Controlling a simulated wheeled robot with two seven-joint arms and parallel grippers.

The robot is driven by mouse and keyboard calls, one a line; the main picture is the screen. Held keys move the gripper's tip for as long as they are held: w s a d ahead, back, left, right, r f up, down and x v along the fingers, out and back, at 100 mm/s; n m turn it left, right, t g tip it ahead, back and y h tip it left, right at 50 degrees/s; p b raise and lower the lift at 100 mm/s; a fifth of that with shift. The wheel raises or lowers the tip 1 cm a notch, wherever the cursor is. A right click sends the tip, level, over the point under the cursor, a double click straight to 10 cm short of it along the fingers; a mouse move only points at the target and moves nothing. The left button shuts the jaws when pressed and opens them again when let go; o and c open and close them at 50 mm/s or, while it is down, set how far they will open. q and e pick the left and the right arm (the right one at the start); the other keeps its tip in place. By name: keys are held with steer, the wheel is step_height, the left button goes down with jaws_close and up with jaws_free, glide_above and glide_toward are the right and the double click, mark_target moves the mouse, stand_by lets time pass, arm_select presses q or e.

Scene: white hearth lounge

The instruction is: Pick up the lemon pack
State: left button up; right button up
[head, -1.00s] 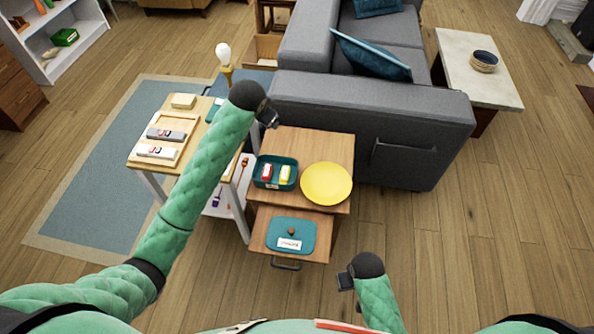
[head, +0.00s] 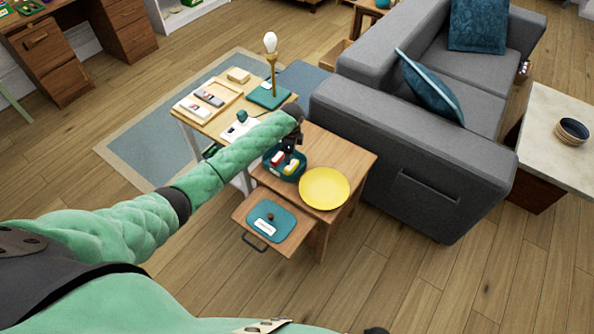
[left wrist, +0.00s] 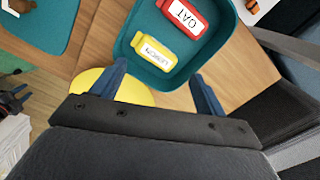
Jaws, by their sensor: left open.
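The lemon pack (head: 291,168) is a small yellow pack with a white label. It lies in a teal tray (left wrist: 139,13) beside a red pack marked OAT (left wrist: 183,17). In the left wrist view the lemon pack (left wrist: 153,50) is just beyond my fingertips, roughly centred between them. My left gripper (head: 291,146) is over the tray, open and empty, its two blue fingers (left wrist: 160,80) spread. It partly hides the tray in the head view. A dark jointed shape at the wrist view's left edge may be my right gripper (left wrist: 12,102); its jaws are unclear.
A yellow plate (head: 325,188) sits beside the tray on the wooden side table (head: 352,160). A grey sofa (head: 420,150) stands close on the right. A desk with a lamp (head: 271,50) is behind my left arm.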

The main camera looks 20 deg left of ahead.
mark_target(292, 165)
arm_select(q)
steer(key=shift+s+d+f+m, duration=0.1)
steer(key=shift+s+f+m, duration=0.05)
steer(key=shift+m, duration=0.25)
steer(key=shift+d+m, duration=0.15)
steer(key=shift+m, duration=1.45)
steer(key=shift+d+f+m, duration=0.1)
steer(key=shift+f+m, duration=0.05)
steer(key=shift+m, duration=0.25)
step_height(292, 165, down, 2)
steer(key=shift+f+p, duration=0.1)
steer(key=shift+p, duration=0.35)
steer(key=shift+f+p, duration=1.05)
steer(key=shift+f, duration=1.15)
steer(key=shift+a+f, duration=0.2)
steer(key=shift+f, duration=0.3)
arm_select(e)
step_height(292, 165, down, 6)
steer(key=d+t, duration=0.1)
steer(key=d, duration=0.1)
steer(key=shift+s+d+t, duration=0.15)
steer(key=shift+s+t, duration=0.15)
steer(key=shift+t, duration=0.1)
arm_select(q)
steer(key=shift+c, duration=0.2)
